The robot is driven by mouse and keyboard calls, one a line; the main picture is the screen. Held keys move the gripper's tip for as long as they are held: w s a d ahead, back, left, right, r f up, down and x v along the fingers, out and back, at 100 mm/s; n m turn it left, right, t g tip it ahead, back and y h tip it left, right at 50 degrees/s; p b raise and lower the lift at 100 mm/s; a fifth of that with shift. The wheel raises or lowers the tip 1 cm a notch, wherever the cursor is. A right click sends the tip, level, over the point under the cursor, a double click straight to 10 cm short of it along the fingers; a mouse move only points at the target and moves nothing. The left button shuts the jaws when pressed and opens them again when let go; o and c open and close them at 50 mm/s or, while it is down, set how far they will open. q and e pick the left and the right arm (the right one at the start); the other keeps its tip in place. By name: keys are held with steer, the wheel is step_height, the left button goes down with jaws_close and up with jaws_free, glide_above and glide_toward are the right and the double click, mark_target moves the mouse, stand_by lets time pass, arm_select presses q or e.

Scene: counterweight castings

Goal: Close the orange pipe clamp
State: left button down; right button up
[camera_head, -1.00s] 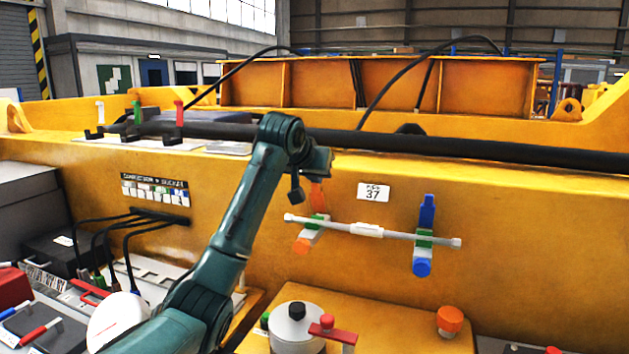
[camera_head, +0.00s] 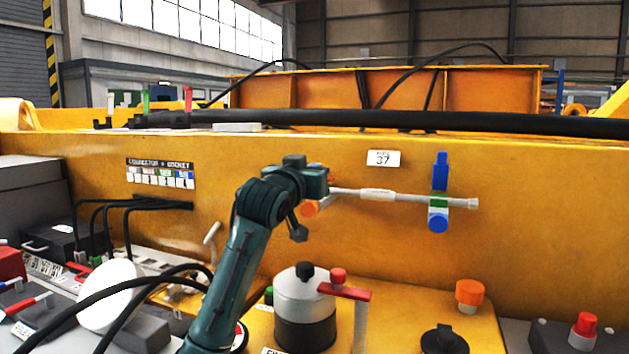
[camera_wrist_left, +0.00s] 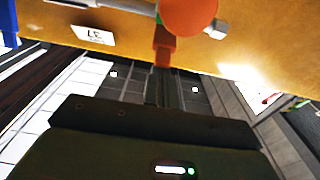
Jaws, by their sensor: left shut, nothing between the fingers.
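The orange pipe clamp is mostly hidden behind my left gripper (camera_head: 315,181) in the head view; only its round orange end (camera_head: 309,208) shows below. In the left wrist view, which is upside down, I see the clamp's round orange end (camera_wrist_left: 188,15) and its orange lever (camera_wrist_left: 163,48), which reaches toward my fingers. My left gripper (camera_wrist_left: 160,88) is shut and empty, close to the lever; I cannot tell if they touch. The light grey pipe (camera_head: 390,195) runs level from the orange clamp to the blue clamp (camera_head: 440,172). My right gripper is out of view.
A sign reading 37 (camera_head: 383,158) is on the yellow casting wall (camera_head: 540,200) behind the pipe. Below stand a grey and black canister (camera_head: 304,318), a red-topped handle (camera_head: 345,291) and an orange knob (camera_head: 469,291). Black cables (camera_head: 125,285) loop at the lower left.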

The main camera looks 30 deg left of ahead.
arm_select(q)
steer(key=shift+s+d+f+b, duration=0.1)
steer(key=shift+s+f+b, duration=0.2)
steer(key=shift+f, duration=0.6)
steer(key=shift+s+f, duration=0.1)
steer(key=shift+f, duration=0.35)
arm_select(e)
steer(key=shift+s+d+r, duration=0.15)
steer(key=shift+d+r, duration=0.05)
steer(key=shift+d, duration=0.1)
arm_select(q)
steer(key=shift+f, duration=0.25)
steer(key=shift+f, duration=0.1)
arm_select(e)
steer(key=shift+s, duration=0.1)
